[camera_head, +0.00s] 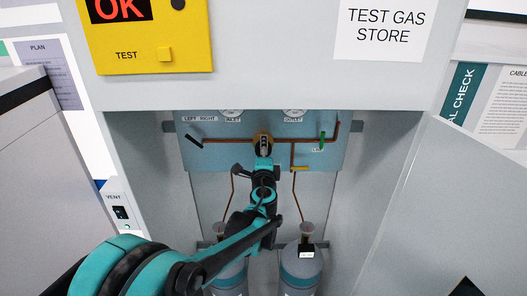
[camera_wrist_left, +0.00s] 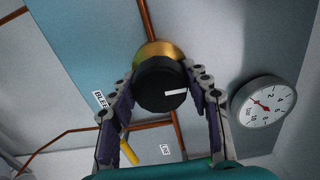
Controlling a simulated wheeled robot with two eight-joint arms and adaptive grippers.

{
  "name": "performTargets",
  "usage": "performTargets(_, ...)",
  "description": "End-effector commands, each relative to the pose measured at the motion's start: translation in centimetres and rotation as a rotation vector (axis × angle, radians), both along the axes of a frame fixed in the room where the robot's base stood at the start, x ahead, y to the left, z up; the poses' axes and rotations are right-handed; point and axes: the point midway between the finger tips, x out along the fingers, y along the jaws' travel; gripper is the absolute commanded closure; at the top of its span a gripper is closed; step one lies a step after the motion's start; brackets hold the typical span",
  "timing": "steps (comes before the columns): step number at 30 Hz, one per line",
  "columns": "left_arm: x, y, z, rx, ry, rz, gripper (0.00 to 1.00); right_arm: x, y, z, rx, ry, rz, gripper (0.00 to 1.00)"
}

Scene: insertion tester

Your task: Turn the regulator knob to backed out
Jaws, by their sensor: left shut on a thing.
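The regulator knob (camera_wrist_left: 162,86) is black with a white mark and sits in front of a brass body (camera_wrist_left: 155,52) in the left wrist view. My left gripper (camera_wrist_left: 161,82) has a finger on each side of the knob and is shut on it. In the head view my left gripper (camera_head: 264,150) reaches up to the brass regulator (camera_head: 263,136) on the panel; the knob is mostly hidden there by the gripper. The white mark points to the right in the wrist view. My right gripper is not in view.
Copper pipes (camera_head: 225,141), a green handle (camera_head: 322,140) and a yellow handle (camera_head: 300,168) are close around the regulator. A round gauge (camera_wrist_left: 264,104) is beside the gripper. Two gas cylinders (camera_head: 302,267) stand below. Cabinet walls flank the arm.

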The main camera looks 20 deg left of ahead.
Motion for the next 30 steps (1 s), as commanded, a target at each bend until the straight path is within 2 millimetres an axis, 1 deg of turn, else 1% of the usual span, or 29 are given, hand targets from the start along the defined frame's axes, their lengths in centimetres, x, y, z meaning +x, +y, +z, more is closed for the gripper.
performTargets(7, -0.02, 0.05, -0.05, -0.05, -0.014, 0.001, 0.81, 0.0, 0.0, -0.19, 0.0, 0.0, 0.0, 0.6)
performTargets(20, -0.03, 0.04, -0.05, -0.058, -0.016, 0.001, 0.81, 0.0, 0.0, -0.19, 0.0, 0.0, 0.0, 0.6)
performTargets(21, -0.03, 0.04, -0.05, -0.058, -0.016, 0.001, 0.42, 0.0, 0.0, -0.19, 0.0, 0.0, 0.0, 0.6)
performTargets(22, -0.03, 0.04, -0.05, -0.057, -0.015, 0.001, 0.34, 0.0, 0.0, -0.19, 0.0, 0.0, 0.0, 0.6)
performTargets(23, -0.03, 0.04, -0.05, -0.057, -0.016, 0.001, 0.31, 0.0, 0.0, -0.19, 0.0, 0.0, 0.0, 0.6)
performTargets(30, -0.02, 0.02, -0.03, -0.056, -0.016, 0.001, 0.31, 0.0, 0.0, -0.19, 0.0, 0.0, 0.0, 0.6)
